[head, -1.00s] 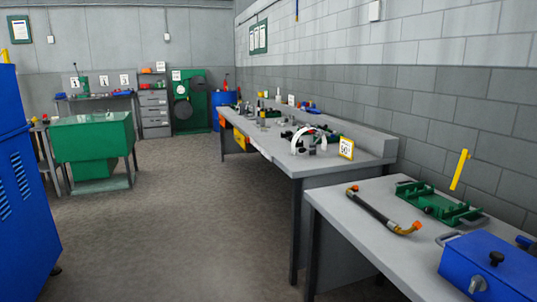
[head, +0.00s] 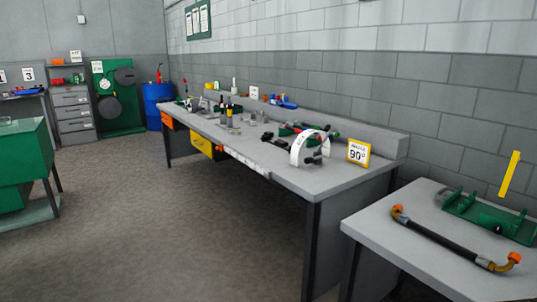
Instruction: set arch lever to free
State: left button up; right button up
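A white arch (head: 297,152) with small marks stands on the near end of the long grey bench (head: 330,178). Small grey and dark parts sit under and beside the arch, too small to tell whether one is a lever or how it is set. A yellow-framed sign (head: 358,153) reading "ANGLE 90°" stands just right of the arch. Neither of my grippers is in view.
A nearer grey table (head: 400,243) at right holds a black hose (head: 440,239) with orange-capped ends and a green fixture (head: 490,216). A yellow bar (head: 509,173) rises behind. A green tank (head: 25,160) stands left. The floor (head: 190,230) between is clear.

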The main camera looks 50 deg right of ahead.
aim_at(307, 160)
jog(key=z, duration=0.55)
jog(key=i, duration=1.45)
jog(key=z, duration=1.25)
